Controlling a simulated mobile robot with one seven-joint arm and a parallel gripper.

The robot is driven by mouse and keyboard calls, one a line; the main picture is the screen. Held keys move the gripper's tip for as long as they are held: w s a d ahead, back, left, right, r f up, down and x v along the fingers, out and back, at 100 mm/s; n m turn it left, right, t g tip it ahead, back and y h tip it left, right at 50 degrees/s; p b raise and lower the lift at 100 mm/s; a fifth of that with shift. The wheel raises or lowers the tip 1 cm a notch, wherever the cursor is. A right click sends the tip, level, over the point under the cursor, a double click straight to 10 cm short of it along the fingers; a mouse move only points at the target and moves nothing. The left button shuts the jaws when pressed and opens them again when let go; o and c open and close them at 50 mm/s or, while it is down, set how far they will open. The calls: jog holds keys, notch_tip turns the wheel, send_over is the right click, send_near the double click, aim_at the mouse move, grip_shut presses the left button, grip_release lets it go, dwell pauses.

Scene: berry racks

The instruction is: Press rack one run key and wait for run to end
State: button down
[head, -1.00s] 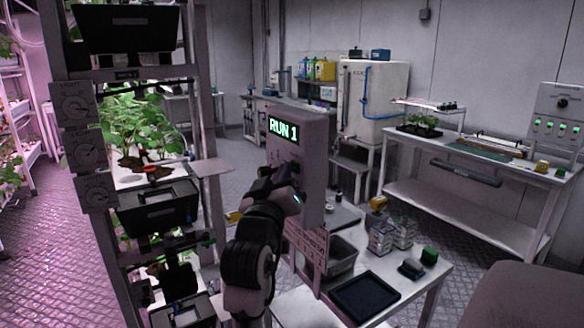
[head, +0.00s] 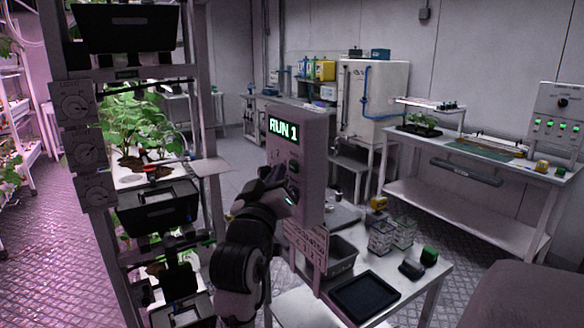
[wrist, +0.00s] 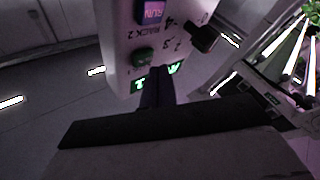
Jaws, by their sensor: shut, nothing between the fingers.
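The control box (head: 297,168) stands on a post by the side table, its green display (head: 284,130) reading RUN 1. In the wrist view the box face shows a blue key marked RUN (wrist: 153,11), a green button (wrist: 143,56) and a black knob (wrist: 203,38) beside small numbers and the word RACK. The display's green letters (wrist: 172,69) show partly behind the fingers. My gripper (head: 272,178) is shut and empty, in front of the box face. Its dark fingers (wrist: 158,80) appear just below the keys in the wrist view; I cannot tell whether they touch the face.
A plant rack (head: 208,110) with dials and dark bins stands close on the left. The side table (head: 395,305) holds a black tray (head: 364,298), a grey bin and small baskets. A workbench (head: 470,160) stands at the right. Open floor lies behind.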

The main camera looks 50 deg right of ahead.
jog(key=shift+a, duration=0.1)
jog(key=a, duration=0.2)
jog(key=w+a, duration=0.1)
jog(key=a, duration=0.1)
jog(key=shift+w+a, duration=0.1)
jog(key=shift+a, duration=0.25)
dwell(0.8)
